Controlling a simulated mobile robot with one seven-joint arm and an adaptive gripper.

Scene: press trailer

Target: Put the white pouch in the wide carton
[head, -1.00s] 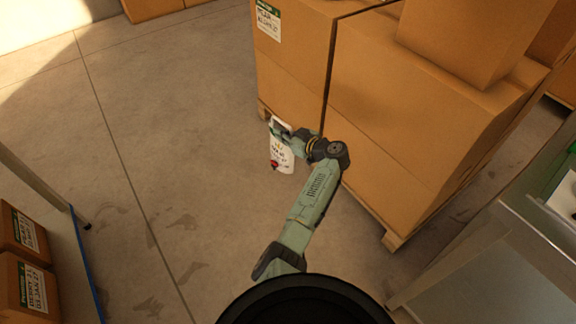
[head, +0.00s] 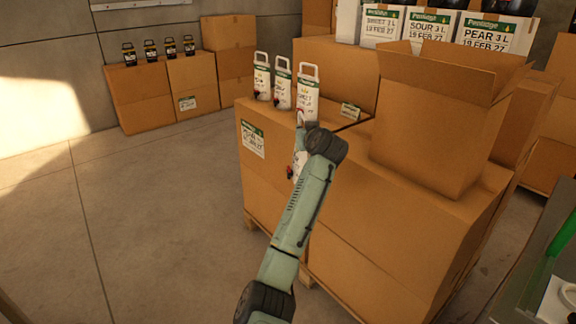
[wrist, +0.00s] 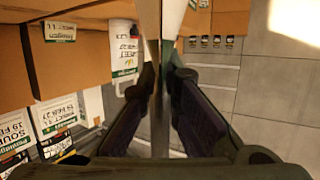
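My gripper (head: 306,128) is partly hidden behind my own arm in the head view. In the wrist view its dark fingers (wrist: 161,75) are closed from both sides on a thin pale sheet-like thing seen edge-on. This is the white pouch (head: 298,158), which hangs beside the near carton stack with its red tap low down; my arm hides part of it. An open carton (head: 425,125) with raised flaps stands on the stack to the right; its inside is mostly hidden. I cannot tell for certain whether it is the wide carton.
Several white pouches stand on the stack, one of them at its left edge (head: 262,78). A small sign (head: 350,112) stands near them. A closed carton (head: 335,70) is behind. Labelled white boxes (head: 428,30) line the back. The floor (head: 150,210) left is clear.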

